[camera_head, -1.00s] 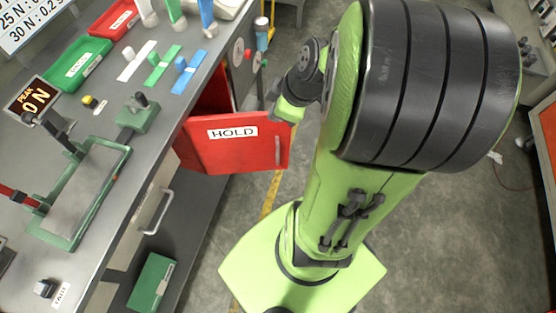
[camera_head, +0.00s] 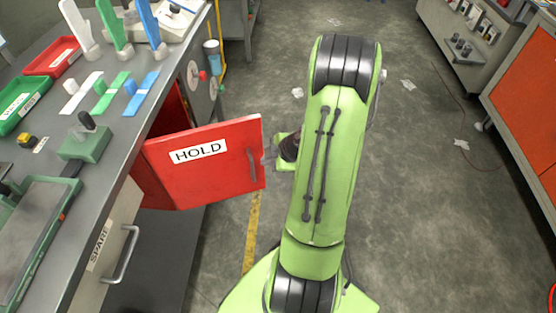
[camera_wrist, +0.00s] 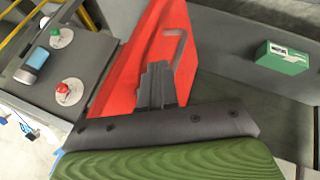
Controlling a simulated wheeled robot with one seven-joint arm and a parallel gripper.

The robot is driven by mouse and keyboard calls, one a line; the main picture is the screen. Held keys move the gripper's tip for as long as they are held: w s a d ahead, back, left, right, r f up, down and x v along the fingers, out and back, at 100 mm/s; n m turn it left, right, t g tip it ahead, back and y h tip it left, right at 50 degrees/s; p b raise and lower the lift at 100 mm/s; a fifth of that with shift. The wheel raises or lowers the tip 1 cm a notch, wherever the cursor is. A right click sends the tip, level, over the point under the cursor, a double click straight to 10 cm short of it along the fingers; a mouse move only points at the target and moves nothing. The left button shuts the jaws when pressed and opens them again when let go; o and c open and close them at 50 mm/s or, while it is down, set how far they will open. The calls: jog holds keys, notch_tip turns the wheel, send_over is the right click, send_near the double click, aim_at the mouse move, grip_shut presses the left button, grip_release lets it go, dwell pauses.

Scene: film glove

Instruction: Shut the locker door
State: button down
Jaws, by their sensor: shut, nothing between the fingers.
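The red locker door (camera_head: 205,160), labelled HOLD, stands open in the head view, swung out from the bench front on the left. Its grey bar handle (camera_head: 252,164) is near its free right edge. In the wrist view the door (camera_wrist: 138,62) fills the upper middle, with the handle (camera_wrist: 176,45) close beyond the fingertips. My gripper (camera_wrist: 158,72) is shut and empty, its fingers overlapping the door in that view. In the head view my gripper (camera_head: 272,155) is at the door's free edge, partly hidden by my arm. I cannot tell whether it touches.
The grey bench (camera_head: 110,150) on the left carries trays and tools. A drawer labelled SPARE (camera_head: 105,245) is below it. A green box (camera_wrist: 283,58) shows at right in the wrist view. The floor (camera_head: 420,200) right of my arm is largely clear; an orange-fronted cabinet (camera_head: 530,110) stands far right.

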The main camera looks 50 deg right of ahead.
aim_at(258, 154)
jog(key=shift+w+d+r, duration=0.1)
jog(key=shift+w+d, duration=0.3)
jog(key=shift+w, duration=0.3)
jog(key=shift+w+d+r, duration=0.1)
jog(key=shift+w+d, duration=0.3)
jog(key=shift+w, duration=0.25)
jog(key=shift+w+d, duration=0.1)
